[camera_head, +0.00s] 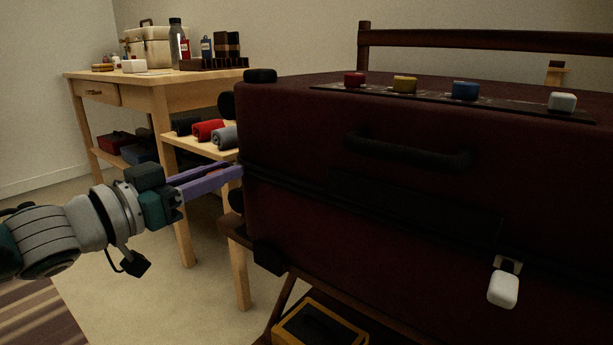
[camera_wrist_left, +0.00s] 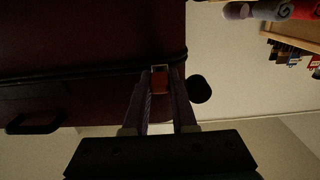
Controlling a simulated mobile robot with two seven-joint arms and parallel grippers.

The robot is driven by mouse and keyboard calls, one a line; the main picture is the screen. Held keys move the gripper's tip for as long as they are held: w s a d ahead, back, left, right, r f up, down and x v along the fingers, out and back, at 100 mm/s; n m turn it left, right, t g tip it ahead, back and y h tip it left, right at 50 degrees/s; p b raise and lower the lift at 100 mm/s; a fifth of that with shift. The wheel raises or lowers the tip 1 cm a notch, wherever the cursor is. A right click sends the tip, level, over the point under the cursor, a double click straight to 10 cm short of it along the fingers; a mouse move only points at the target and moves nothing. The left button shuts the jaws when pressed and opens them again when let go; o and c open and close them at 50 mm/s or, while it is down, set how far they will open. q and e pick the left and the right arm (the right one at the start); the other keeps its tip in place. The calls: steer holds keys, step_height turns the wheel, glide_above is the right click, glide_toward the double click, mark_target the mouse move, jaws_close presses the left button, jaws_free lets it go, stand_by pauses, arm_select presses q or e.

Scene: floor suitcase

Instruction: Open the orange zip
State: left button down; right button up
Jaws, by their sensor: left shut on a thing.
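The dark red suitcase (camera_head: 330,215) fills the right of the head view, with a dark zip line running along its side. The orange zip pull (camera_wrist_left: 160,82) shows in the left wrist view, at the suitcase's edge on the zip line. My left gripper (camera_head: 240,171) reaches the suitcase's left end with its purple fingers. In the wrist view its fingers (camera_wrist_left: 160,95) stand on either side of the orange pull and are shut on it. In the head view the pull is hidden at the suitcase corner. My right gripper is not in view.
A white pull (camera_head: 503,288) hangs on the suitcase front, below a black handle (camera_head: 410,152). Red, yellow, blue and white knobs sit on a strip on top. A wooden table (camera_head: 155,95) and a shelf with rolled cloths (camera_head: 208,131) stand behind my left arm.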

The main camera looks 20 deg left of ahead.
arm_select(q)
steer(key=c, duration=1.1)
jaws_free()
steer(key=shift+a+f, duration=0.2)
steer(key=o, duration=0.4)
steer(key=shift+a+r, duration=0.15)
steer(key=shift+s+r+p, duration=0.1)
steer(key=shift+s+p, duration=0.25)
steer(key=p+v, duration=0.3)
steer(key=v, duration=0.6)
steer(key=shift+p, duration=0.4)
